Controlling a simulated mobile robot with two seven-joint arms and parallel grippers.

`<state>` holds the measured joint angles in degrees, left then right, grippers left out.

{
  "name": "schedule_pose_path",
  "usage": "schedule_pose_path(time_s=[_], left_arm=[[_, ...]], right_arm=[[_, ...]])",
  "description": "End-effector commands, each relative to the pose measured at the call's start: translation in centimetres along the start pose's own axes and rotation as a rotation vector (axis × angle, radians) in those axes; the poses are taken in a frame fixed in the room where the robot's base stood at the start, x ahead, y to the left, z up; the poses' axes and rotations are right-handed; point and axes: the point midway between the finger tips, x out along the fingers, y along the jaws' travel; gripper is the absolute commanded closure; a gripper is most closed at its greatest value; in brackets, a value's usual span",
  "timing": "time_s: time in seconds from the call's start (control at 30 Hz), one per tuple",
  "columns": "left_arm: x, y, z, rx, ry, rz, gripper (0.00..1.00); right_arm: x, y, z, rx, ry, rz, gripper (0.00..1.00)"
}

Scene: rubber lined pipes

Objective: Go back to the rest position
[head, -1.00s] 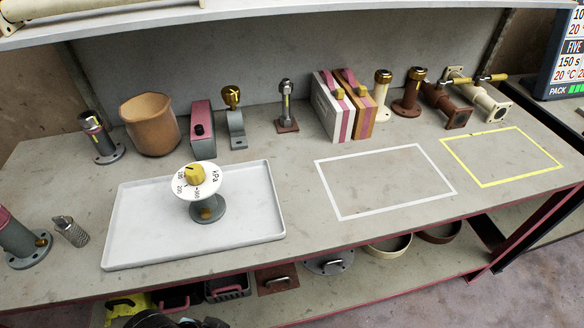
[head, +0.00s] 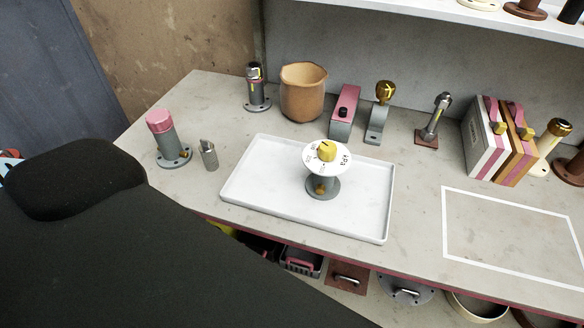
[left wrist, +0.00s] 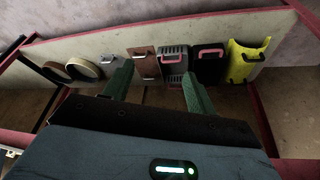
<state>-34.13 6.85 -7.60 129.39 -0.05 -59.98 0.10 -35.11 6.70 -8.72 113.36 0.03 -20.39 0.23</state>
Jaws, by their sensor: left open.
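My left gripper (left wrist: 157,84) shows in the left wrist view with its two green fingers wide apart and nothing between them. It faces the lower shelf (left wrist: 110,55), where several handled items stand beyond the fingers. In the head view a large black part of my own body fills the lower left, and neither gripper's fingers show. My right gripper is in no view. On the bench, a gauge with a white dial and yellow knob (head: 327,152) stands upright in the white tray (head: 250,190), apart from me.
Behind the tray stand a brown pot (head: 303,95), a pink and grey block (head: 344,112) and a metal fitting (head: 257,90). A pink-topped pipe (head: 166,140) and a small metal cylinder (head: 209,155) stand left. The white-outlined area (head: 510,235) is empty. A yellow item (left wrist: 247,62) sits on the lower shelf.

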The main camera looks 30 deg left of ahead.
Motion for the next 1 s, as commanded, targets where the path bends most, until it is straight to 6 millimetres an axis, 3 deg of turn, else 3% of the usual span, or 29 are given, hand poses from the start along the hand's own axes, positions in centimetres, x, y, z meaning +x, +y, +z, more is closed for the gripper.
schedule_pose_path(time_s=[0.1, 0.3, 0.53, 1.0], left_arm=[[1.8, 0.3, -0.5, 0.001, 0.121, 0.006, 0.43], [3.6, 0.8, -1.2, 0.001, 0.308, 0.015, 0.43], [4.0, 1.0, -1.5, 0.0, 0.407, 0.019, 0.43], [4.1, 1.0, -1.5, 0.0, 0.414, 0.019, 0.43]], right_arm=[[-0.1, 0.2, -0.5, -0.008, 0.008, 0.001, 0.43], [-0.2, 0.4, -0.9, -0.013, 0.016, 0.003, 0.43], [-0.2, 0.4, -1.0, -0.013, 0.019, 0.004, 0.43], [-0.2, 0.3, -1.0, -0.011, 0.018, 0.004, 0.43]])
